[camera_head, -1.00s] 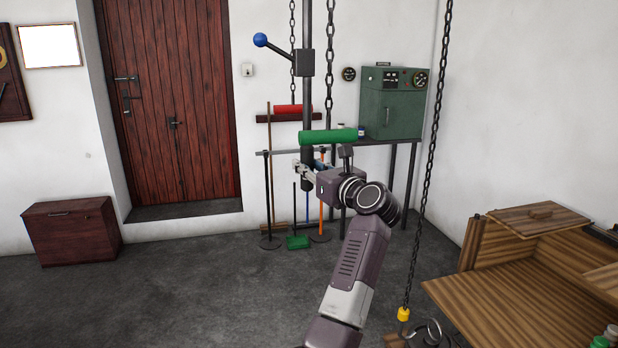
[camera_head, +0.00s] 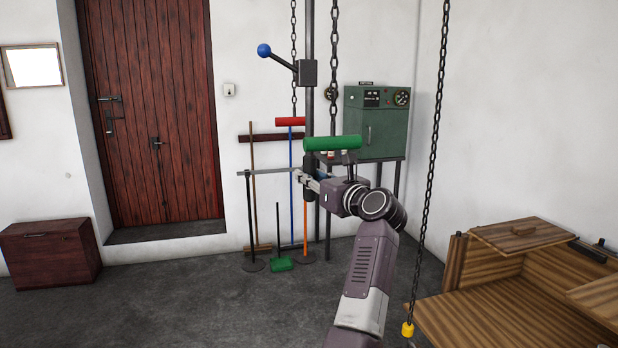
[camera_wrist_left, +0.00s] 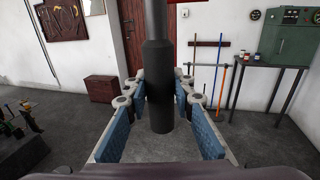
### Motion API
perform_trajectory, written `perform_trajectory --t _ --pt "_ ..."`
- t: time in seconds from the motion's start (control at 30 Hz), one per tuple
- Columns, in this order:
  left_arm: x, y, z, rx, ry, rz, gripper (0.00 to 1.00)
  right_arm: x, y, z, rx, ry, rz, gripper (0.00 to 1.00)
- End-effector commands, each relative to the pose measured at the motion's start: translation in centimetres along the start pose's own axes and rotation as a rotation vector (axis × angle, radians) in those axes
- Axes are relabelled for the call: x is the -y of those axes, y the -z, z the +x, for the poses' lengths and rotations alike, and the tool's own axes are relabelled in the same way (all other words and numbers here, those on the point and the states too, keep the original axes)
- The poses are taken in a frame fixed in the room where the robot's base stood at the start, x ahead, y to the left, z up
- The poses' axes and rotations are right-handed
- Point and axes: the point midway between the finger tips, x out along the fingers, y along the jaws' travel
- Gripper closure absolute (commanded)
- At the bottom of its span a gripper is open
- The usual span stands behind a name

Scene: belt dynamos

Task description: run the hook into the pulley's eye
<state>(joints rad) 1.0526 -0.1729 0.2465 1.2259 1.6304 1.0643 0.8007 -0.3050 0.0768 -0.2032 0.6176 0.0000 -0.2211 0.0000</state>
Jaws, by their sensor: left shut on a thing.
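A dark upright pole (camera_head: 309,110) runs out of the top of the head view. It carries a block with a blue-ball lever (camera_head: 264,50). My left gripper (camera_head: 306,182) is shut on the pole near its lower end. In the left wrist view, the thick dark lower end of the pole (camera_wrist_left: 158,75) stands upright between the blue-padded fingers. No hook or pulley eye can be made out in either view; the pole's top is out of frame. My right gripper is not in view.
Chains hang near the pole, with a green roller (camera_head: 333,143) and a red roller (camera_head: 290,121) by them. Another chain ends in a yellow cap (camera_head: 407,330) beside a wooden bench (camera_head: 480,320). A green cabinet (camera_head: 375,125) stands behind.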

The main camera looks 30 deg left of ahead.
Motion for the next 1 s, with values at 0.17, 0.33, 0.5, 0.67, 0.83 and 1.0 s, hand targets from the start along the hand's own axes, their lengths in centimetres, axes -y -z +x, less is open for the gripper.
perform_trajectory --t 0.17,0.33,0.5,0.67,0.83,1.0 --pt "0.1 0.0 -0.1 0.0 0.003 0.0 0.64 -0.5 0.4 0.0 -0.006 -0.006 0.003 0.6" --pt "0.1 0.0 0.0 0.0 0.001 0.0 0.59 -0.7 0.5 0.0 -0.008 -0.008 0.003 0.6" --pt "0.0 0.0 -0.1 0.0 0.001 0.0 0.59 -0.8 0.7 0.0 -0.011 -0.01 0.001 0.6" --pt "0.2 0.1 -1.9 -0.001 0.004 -0.001 0.59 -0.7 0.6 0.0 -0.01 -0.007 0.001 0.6" --pt "0.2 0.1 -4.9 -0.001 0.005 -0.001 0.59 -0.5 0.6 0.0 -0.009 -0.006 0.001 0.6" --pt "0.2 0.1 -7.0 -0.002 0.004 -0.001 0.59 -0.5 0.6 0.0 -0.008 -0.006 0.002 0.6"
